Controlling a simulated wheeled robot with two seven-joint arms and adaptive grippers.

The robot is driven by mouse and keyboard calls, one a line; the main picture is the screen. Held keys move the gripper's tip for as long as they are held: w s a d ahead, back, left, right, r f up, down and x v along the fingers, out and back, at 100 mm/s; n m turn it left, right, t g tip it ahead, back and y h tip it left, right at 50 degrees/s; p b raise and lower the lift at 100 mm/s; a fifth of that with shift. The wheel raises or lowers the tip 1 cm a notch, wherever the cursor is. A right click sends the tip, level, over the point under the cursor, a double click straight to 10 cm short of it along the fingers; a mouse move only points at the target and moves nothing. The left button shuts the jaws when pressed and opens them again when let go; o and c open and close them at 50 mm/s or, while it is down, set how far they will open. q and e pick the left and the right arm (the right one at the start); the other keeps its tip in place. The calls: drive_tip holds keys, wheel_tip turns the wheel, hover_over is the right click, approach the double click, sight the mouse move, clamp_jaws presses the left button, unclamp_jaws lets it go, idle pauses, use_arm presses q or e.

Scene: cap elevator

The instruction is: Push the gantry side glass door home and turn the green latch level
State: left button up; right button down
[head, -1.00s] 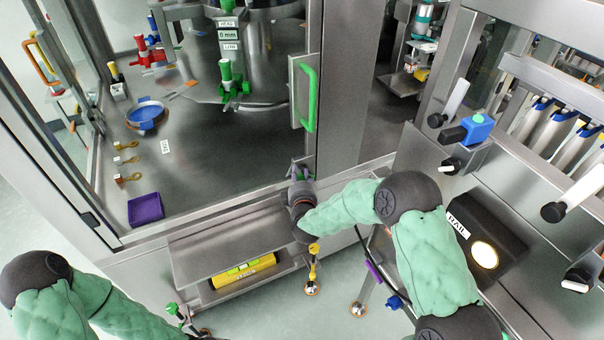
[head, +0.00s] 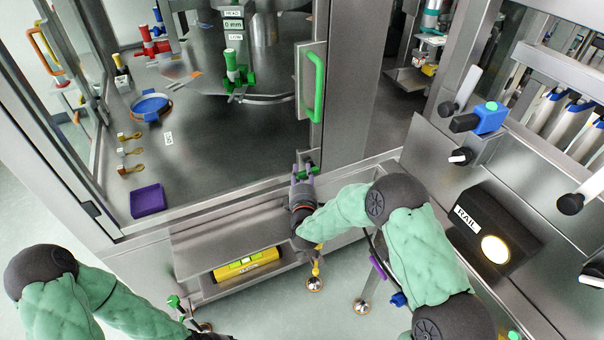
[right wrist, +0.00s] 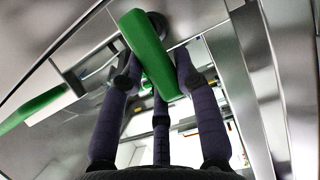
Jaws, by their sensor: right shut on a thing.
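The gantry's side glass door shows its metal frame strip (head: 303,95) with an upright green handle (head: 316,88). It looks nearly in line with the post beside it; I cannot tell whether any gap is left. The green latch (head: 309,170) sits low by the door's bottom corner. My right gripper (head: 304,168) is at the latch, its fingers shut on it. In the right wrist view the latch (right wrist: 150,55) lies slanted between the purple fingers (right wrist: 155,80), and the door handle (right wrist: 35,108) shows at left.
Inside the gantry are a purple tray (head: 148,200), a blue dish (head: 150,107) and a green clamp (head: 237,75). A shelf with a yellow cylinder (head: 245,265) is below. The black RAIL box (head: 492,232) and blue box (head: 488,118) stand right of my right arm.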

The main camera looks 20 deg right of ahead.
drive_tip(key=shift+f, duration=0.1)
drive_tip(key=c, duration=0.9)
unclamp_jaws()
drive_tip(key=v, duration=1.2)
